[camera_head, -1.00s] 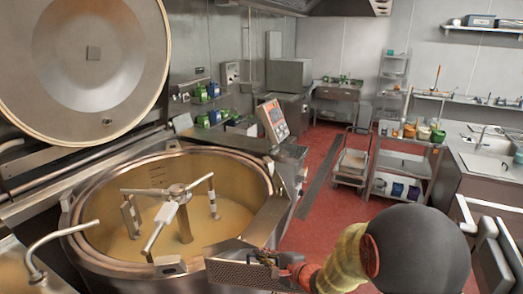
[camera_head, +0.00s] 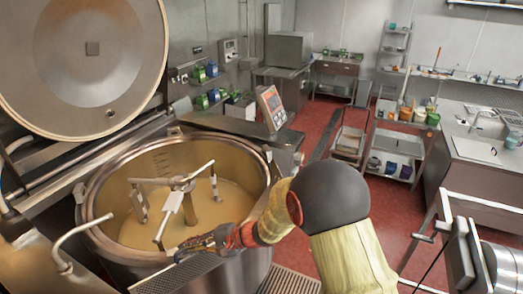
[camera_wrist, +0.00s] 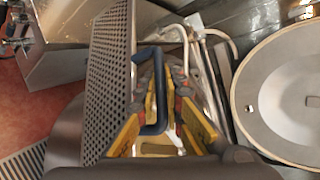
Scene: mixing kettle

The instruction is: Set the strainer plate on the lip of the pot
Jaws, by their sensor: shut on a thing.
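The large steel pot (camera_head: 91,215) stands in the left half of the head view, with pale liquid and a mixing arm (camera_head: 180,185) inside. My gripper (camera_head: 188,248) is at the pot's near side and is shut on the handle of the strainer plate (camera_head: 165,277). The plate is a perforated metal sheet, partly cut off by the bottom edge of the head view. In the wrist view the plate (camera_wrist: 108,75) runs beside my yellow fingers, and its dark blue handle (camera_wrist: 136,92) is between them. I cannot tell whether the plate touches the lip.
The round pot lid (camera_head: 90,90) is raised behind the pot. A bent steel pipe (camera_head: 75,232) rises at the pot's left. A control panel (camera_head: 271,105) stands behind it on the right. A floor grate (camera_head: 290,281) lies right of the pot. Red floor is open toward shelving (camera_head: 395,150).

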